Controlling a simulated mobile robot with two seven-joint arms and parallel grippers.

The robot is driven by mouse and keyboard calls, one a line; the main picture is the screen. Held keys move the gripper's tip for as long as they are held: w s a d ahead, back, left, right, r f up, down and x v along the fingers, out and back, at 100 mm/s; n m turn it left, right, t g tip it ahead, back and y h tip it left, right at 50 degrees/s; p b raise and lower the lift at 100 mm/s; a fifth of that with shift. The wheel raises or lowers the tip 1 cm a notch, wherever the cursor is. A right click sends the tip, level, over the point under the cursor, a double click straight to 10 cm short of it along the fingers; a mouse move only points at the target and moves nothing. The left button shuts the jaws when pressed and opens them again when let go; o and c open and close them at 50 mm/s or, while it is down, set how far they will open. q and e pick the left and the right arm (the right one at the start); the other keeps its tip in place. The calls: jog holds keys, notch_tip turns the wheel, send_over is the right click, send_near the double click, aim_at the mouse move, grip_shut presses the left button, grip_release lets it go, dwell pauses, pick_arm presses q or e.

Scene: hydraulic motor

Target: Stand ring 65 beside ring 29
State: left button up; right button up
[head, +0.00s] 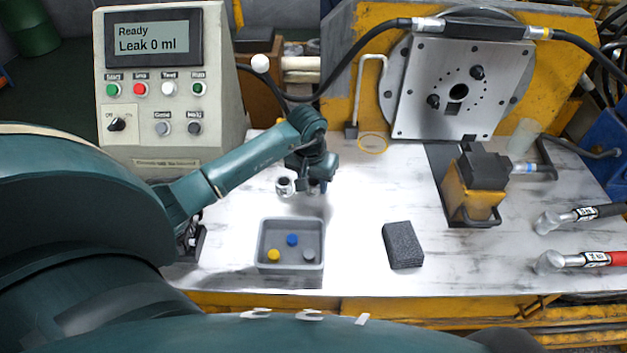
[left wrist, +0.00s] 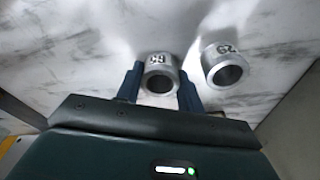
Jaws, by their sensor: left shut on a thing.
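Ring 65 (left wrist: 160,76), a short silver metal ring with a dark number on its side, sits between the two blue fingers of my left gripper (left wrist: 160,88) in the left wrist view. The gripper is shut on it. Ring 29 (left wrist: 225,65), a similar silver ring, stands apart to the right of it with a small gap. In the head view my left gripper (head: 315,184) is low over the white table, and ring 29 (head: 284,187) stands just left of it. Ring 65 is mostly hidden there by the gripper. I cannot tell whether ring 65 touches the table.
A grey tray (head: 262,255) with blue, yellow and grey pieces lies in front. A dark foam block (head: 402,245) lies to its right. The control box (head: 163,75) stands behind left, the motor plate (head: 460,85) behind right. The table (head: 355,200) right of the gripper is clear.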

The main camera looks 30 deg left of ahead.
pick_arm(q)
jog(key=shift+f, duration=0.2)
jog(key=o, duration=1.1)
jog(key=shift+r, duration=0.1)
jog(key=r, duration=0.4)
jog(key=s+r, duration=0.1)
jog(key=r, duration=0.7)
jog(key=shift+s+d+p, duration=0.15)
jog(key=shift+s+p, duration=0.15)
jog(key=shift+s, duration=0.1)
